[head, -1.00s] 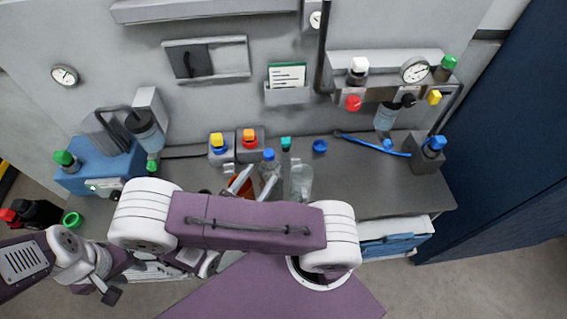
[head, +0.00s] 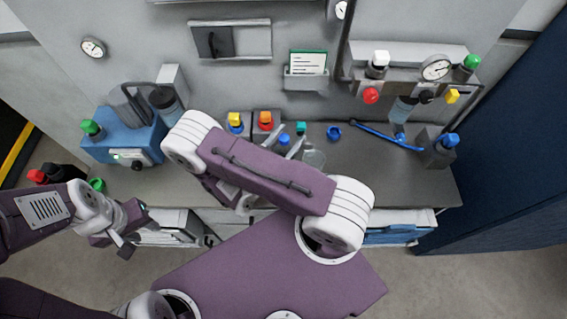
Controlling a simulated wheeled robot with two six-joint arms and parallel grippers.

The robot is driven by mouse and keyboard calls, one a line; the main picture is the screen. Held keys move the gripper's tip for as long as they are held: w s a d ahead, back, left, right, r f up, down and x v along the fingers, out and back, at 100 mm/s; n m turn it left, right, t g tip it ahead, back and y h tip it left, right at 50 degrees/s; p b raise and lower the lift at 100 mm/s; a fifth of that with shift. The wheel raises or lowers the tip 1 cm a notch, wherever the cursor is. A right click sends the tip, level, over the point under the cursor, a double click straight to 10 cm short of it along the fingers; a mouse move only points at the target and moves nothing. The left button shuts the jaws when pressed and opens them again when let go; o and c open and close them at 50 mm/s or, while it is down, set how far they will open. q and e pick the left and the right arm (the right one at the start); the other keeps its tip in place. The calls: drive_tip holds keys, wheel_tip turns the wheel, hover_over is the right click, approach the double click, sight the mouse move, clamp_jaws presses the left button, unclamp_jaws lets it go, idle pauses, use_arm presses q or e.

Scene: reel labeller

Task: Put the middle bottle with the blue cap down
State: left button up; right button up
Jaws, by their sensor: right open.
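The blue-capped middle bottle (head: 284,140) is on the bench below the orange-capped holder, only its cap and upper part showing. My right gripper (head: 284,141) is open, with one pale finger on each side of the bottle's top. Whether the fingers touch it cannot be told. My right forearm hides the lower bottle and the bench below it. My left gripper (head: 136,231) hangs over the front left bench edge, away from the bottle; its jaw gap is unclear.
A clear beaker (head: 314,159) and a teal-capped bottle (head: 300,128) stand close by. The bench (head: 390,180) is clear at front right.

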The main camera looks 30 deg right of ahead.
drive_tip(key=shift+w+d, duration=0.1)
drive_tip(key=shift+d+f, duration=0.1)
drive_tip(key=c, duration=0.6)
clamp_jaws()
idle(0.6)
